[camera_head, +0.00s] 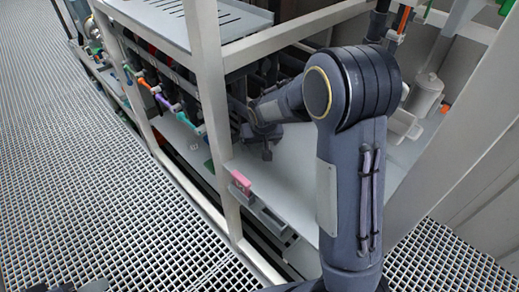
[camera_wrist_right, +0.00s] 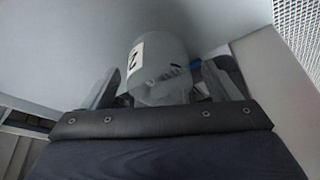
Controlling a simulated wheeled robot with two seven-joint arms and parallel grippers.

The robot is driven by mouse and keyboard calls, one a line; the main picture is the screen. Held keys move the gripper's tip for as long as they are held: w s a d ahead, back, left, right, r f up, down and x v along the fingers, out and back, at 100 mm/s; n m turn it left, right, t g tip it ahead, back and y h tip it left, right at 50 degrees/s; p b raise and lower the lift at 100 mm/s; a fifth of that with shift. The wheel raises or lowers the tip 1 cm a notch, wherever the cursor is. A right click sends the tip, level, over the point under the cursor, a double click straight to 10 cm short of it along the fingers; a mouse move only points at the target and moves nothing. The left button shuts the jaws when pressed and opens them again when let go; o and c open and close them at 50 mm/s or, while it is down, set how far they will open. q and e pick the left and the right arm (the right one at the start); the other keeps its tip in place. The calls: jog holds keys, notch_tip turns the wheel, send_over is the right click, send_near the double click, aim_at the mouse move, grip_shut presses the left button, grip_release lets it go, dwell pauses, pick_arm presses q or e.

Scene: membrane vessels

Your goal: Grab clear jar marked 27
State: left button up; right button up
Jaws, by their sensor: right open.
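A clear jar (camera_wrist_right: 165,72) with a white label (camera_wrist_right: 135,58) shows in the right wrist view. A dark digit like a 2 is readable on the label; the rest of the marking is not legible. My right gripper (camera_wrist_right: 160,88) is open, with one finger on each side of the jar. I cannot tell whether either finger touches it. In the head view my right gripper (camera_head: 266,148) reaches inside the frame, low over the pale shelf, and I cannot make out the jar there. A dark part at the bottom left edge appears to be my left gripper (camera_head: 80,287), mostly cut off.
A pale metal post (camera_head: 208,90) stands left of my right arm, and a beam crosses above. A row of valves with coloured handles (camera_head: 170,105) runs along the left side. A pink block (camera_head: 240,183) sits on the shelf's front edge. The grating floor (camera_head: 80,190) is clear.

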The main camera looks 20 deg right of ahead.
jog(key=shift+f, duration=0.15)
jog(key=c, duration=1.1)
jog(key=shift+o, duration=0.2)
